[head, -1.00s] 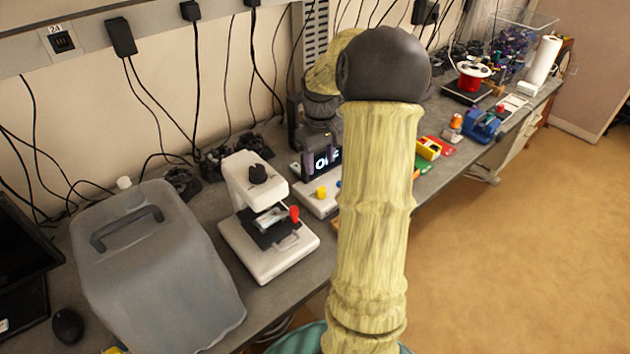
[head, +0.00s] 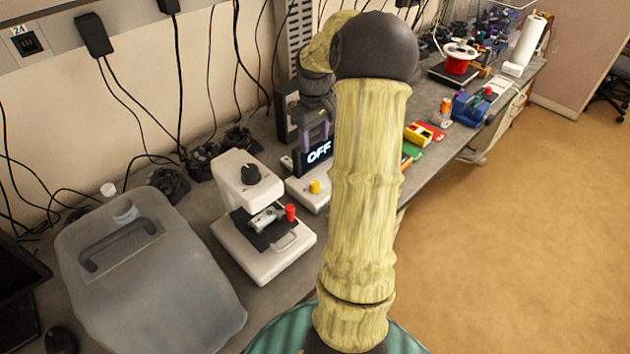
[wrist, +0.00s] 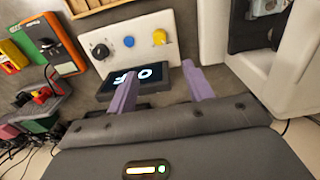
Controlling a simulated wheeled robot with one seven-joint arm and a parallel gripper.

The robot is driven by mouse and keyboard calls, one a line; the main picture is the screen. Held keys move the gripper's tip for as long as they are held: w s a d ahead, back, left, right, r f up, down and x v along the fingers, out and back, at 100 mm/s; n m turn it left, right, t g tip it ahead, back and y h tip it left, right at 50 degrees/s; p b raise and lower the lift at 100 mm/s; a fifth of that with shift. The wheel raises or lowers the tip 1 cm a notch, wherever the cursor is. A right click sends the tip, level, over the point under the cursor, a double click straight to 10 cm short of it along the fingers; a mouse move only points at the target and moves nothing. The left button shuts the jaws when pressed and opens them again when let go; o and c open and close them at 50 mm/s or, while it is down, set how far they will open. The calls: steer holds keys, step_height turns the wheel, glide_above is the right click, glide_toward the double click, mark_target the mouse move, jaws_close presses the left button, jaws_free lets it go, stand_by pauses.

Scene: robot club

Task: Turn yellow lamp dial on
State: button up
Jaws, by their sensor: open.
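The yellow lamp dial (head: 314,186) sits on a white panel (head: 296,188) below a dark display (head: 318,153) reading OFF. In the wrist view, the yellow dial (wrist: 160,37) is at the right of the panel (wrist: 140,62), beside a blue dial (wrist: 128,41) and a black dial (wrist: 99,51). My gripper (wrist: 159,70) is open and empty, its two purple fingers apart, over the display side of the panel and apart from the yellow dial. In the head view, my gripper (head: 315,138) shows just above the display. My arm hides the panel's right part.
A white microscope-like device (head: 262,220) with a black knob and red knob stands left of the panel. A grey translucent container (head: 150,270) is farther left. Red, yellow and green items (head: 418,135) lie right of my arm. Cables hang along the wall.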

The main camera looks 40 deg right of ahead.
mark_target(315, 183)
step_height(315, 183, down, 17)
steer(key=p, duration=0.2)
steer(key=shift+d+r+p, duration=0.1)
steer(key=shift+r+p, duration=0.05)
steer(key=shift+p, duration=0.2)
steer(key=c, duration=1)
